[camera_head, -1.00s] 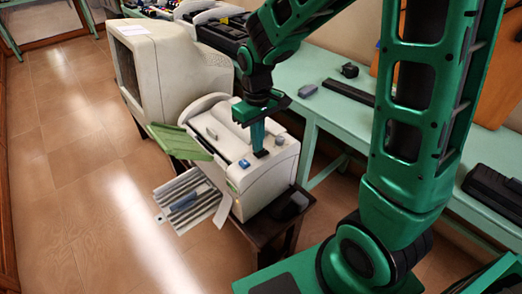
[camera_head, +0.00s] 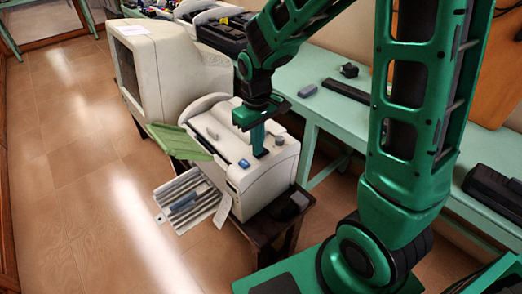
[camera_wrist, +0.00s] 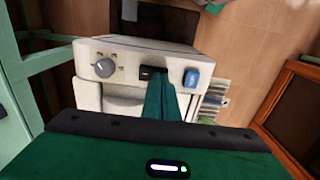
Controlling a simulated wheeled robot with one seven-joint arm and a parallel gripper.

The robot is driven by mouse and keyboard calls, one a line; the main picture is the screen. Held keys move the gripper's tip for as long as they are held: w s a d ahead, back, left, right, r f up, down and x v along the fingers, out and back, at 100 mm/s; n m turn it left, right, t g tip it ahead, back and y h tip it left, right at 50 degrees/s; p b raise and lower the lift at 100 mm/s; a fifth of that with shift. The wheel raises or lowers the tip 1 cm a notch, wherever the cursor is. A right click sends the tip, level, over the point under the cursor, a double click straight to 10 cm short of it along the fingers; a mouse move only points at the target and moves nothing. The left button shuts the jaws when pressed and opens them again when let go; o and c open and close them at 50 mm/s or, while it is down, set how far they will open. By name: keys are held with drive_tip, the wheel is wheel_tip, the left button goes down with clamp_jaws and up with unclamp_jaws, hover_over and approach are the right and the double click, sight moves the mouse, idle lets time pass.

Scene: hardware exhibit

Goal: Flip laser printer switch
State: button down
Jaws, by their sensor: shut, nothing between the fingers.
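The laser printer (camera_head: 262,178) is a white-grey machine on a small dark stand, with a green flap open on its left. In the wrist view, its panel (camera_wrist: 125,58) carries a small black switch (camera_wrist: 151,72) between a grey round knob (camera_wrist: 104,67) and a blue button (camera_wrist: 191,78). The blue button also shows in the head view (camera_head: 244,163). My gripper (camera_head: 260,152) is shut and empty, pointing down at the printer's top beside the blue button. In the wrist view its fingertips (camera_wrist: 164,77) are right by the black switch and partly cover it. I cannot tell whether they touch.
A bulky old monitor (camera_head: 165,72) stands behind the printer. A green bench (camera_head: 330,107) with small dark devices runs along the wall at right. Wooden floor (camera_head: 80,200) is clear at left.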

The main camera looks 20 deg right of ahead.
wheel_tip(320, 180, up, 7)
idle(1.1)
drive_tip(key=shift+d, duration=0.1)
idle(0.3)
drive_tip(key=s+d+r+m, duration=0.1)
drive_tip(key=s+d+m, duration=0.4)
drive_tip(key=s+d, duration=0.4)
drive_tip(key=s+d+r+m, duration=0.2)
drive_tip(key=s+d+m, duration=0.3)
drive_tip(key=s, duration=0.9)
drive_tip(key=d, duration=0.3)
drive_tip(key=shift+s+d+r, duration=0.3)
drive_tip(key=shift+d, duration=0.1)
